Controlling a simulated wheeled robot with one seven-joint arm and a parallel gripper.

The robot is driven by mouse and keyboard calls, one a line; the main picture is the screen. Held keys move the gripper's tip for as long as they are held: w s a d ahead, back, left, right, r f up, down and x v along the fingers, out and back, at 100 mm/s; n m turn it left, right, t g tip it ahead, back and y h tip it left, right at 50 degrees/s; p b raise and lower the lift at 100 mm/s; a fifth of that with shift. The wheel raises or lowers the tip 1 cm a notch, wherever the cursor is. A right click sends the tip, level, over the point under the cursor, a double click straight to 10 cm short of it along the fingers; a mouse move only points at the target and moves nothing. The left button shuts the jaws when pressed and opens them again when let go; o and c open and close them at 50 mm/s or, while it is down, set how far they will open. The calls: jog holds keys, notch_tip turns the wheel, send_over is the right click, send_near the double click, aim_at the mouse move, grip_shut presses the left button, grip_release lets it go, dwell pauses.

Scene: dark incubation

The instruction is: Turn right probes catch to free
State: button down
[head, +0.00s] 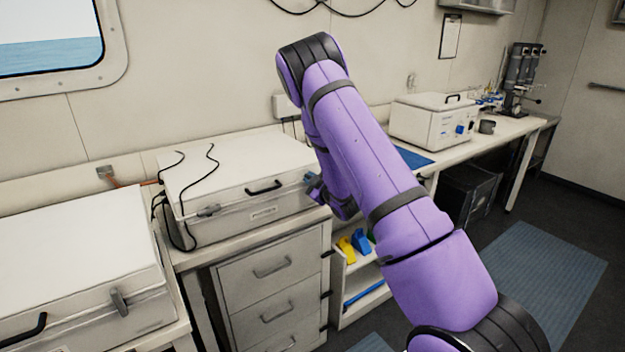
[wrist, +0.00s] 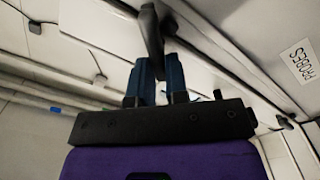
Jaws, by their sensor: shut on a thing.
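The probes box (head: 245,215) is a pale case with a white lid (head: 240,165), standing on the drawer cabinet in the head view. Its lid looks closed. Its left catch (head: 208,210) and a black front handle (head: 263,187) show. The PROBES label reads upside down in the wrist view (wrist: 302,60). My gripper (head: 311,179) is at the box's right front end. In the wrist view its blue fingers (wrist: 157,65) are shut on the dark lever of the right catch (wrist: 151,35). In the head view my gripper and arm hide this catch.
Another lidded case (head: 75,265) stands at the left front. Black cables (head: 205,170) lie over the probes box lid. An open shelf (head: 355,265) with yellow and blue items is below my arm. A white lidded box (head: 435,122) stands on the far bench.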

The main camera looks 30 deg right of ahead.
jog(key=shift+a+f+n, duration=0.1)
jog(key=shift+f+n, duration=0.1)
jog(key=shift+n, duration=1.35)
jog(key=shift+a+f+n, duration=0.1)
jog(key=shift+f+n, duration=0.15)
jog(key=shift+n, duration=1.25)
jog(key=shift+a+f+n, duration=0.1)
jog(key=shift+f+n, duration=0.1)
jog(key=shift+n, duration=1.35)
jog(key=c, duration=1.1)
grip_release()
jog(key=shift+s, duration=0.1)
jog(key=s, duration=1)
jog(key=shift+s+d, duration=0.2)
jog(key=shift+s, duration=0.1)
jog(key=shift+r, duration=0.1)
